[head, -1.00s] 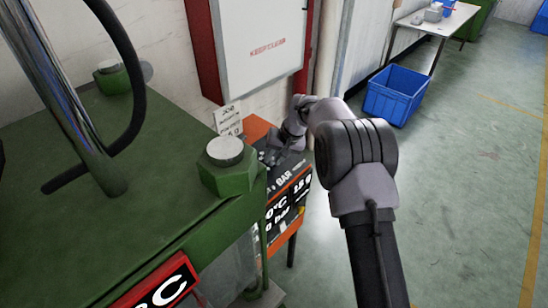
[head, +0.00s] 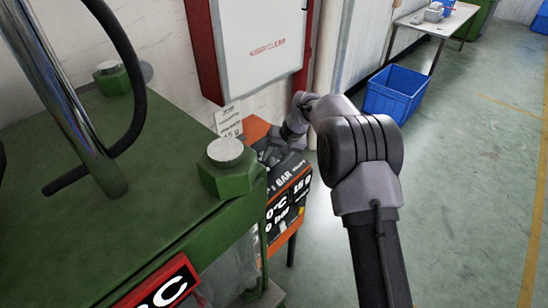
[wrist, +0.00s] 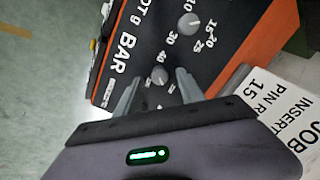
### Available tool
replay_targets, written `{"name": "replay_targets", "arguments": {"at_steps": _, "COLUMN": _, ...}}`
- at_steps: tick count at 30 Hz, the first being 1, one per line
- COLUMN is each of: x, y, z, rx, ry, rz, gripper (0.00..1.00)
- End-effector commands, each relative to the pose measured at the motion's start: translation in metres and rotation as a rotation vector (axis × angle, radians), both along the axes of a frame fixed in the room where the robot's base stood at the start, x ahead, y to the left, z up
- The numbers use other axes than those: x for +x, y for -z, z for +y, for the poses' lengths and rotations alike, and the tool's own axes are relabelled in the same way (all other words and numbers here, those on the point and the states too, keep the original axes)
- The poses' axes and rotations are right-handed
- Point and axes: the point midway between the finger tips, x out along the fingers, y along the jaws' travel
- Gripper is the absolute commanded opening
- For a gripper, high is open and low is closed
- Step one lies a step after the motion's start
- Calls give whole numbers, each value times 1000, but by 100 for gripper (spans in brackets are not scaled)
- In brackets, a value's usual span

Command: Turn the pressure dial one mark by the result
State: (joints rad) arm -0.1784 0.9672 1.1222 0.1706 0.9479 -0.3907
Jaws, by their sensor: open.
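The orange control box (head: 277,235) has a dark face; it also shows in the wrist view (wrist: 258,40). A small grey knob (wrist: 158,75) sits beside the word BAR. In the head view the fingers are too small and dark to make out. The box's display (head: 288,205) is partly hidden by the green press.
A white job card (wrist: 285,105) stands beside the box. The green press (head: 90,215) with its hex nut (head: 228,170) is close on the left. A white cabinet (head: 262,45) hangs behind. A blue crate (head: 392,95) stands on the floor; the floor at right is clear.

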Motion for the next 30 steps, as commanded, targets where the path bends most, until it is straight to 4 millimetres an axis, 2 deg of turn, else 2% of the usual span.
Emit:
{"name": "replay_targets", "arguments": {"at_steps": 9, "x": -19, "y": -94, "z": -33, "rx": 1, "ry": 3, "rz": -4, "gripper": 46}}
{"name": "replay_targets", "arguments": {"at_steps": 15, "x": -30, "y": -136, "z": -49, "rx": 0, "ry": 1, "rz": -3, "gripper": 46}}
{"name": "replay_targets", "arguments": {"at_steps": 19, "x": -33, "y": -146, "z": -54, "rx": 0, "ry": 2, "rz": -2, "gripper": 46}}
{"name": "replay_targets", "arguments": {"at_steps": 30, "x": -34, "y": -147, "z": -54, "rx": 0, "ry": 1, "rz": -2, "gripper": 46}}
